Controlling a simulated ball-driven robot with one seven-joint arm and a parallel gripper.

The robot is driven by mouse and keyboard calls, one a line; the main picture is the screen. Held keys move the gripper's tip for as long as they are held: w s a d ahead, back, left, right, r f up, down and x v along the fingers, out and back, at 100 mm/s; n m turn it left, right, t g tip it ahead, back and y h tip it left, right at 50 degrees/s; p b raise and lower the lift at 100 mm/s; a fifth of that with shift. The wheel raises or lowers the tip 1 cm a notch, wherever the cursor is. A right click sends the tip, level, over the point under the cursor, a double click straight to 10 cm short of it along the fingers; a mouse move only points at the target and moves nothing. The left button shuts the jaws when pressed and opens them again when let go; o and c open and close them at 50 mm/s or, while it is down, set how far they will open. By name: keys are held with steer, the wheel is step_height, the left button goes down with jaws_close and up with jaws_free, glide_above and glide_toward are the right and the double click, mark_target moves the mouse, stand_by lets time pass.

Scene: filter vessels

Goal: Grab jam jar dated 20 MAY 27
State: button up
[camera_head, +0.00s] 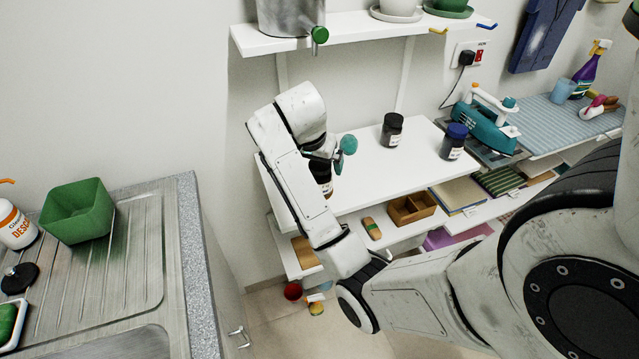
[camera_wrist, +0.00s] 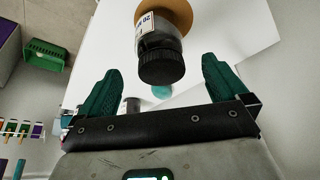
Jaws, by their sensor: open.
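My gripper (camera_wrist: 162,76) is open, with its two green fingers apart, in the wrist view. A jar with a black lid (camera_wrist: 161,62) is ahead of the fingers, near the middle of the gap, and nothing is held. Its white label (camera_wrist: 145,24) is partly visible and seems to start with "20"; the rest is unreadable. In the head view my gripper (camera_head: 342,153) is at the left end of the white shelf, beside a dark jar (camera_head: 321,172) mostly hidden by my arm. A black-lidded jar (camera_head: 392,130) and a blue-lidded jar (camera_head: 454,142) stand farther right; their dates are unreadable.
The white shelf (camera_head: 370,180) has bare room between the jars. A teal iron (camera_head: 486,125) stands right of it. An upper shelf (camera_head: 350,28) with a metal pot (camera_head: 287,17) hangs above. A sink counter (camera_head: 135,250) with a green tub (camera_head: 77,211) is at left.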

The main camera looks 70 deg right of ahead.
mark_target(320, 164)
steer(key=x, duration=0.2)
steer(key=p+x, duration=0.1)
steer(key=x, duration=0.1)
steer(key=shift+d, duration=0.45)
steer(key=shift+d+f, duration=0.2)
steer(key=shift+f, duration=0.35)
steer(key=shift+c, duration=0.5)
steer(key=shift+r, duration=0.1)
steer(key=c, duration=1.3)
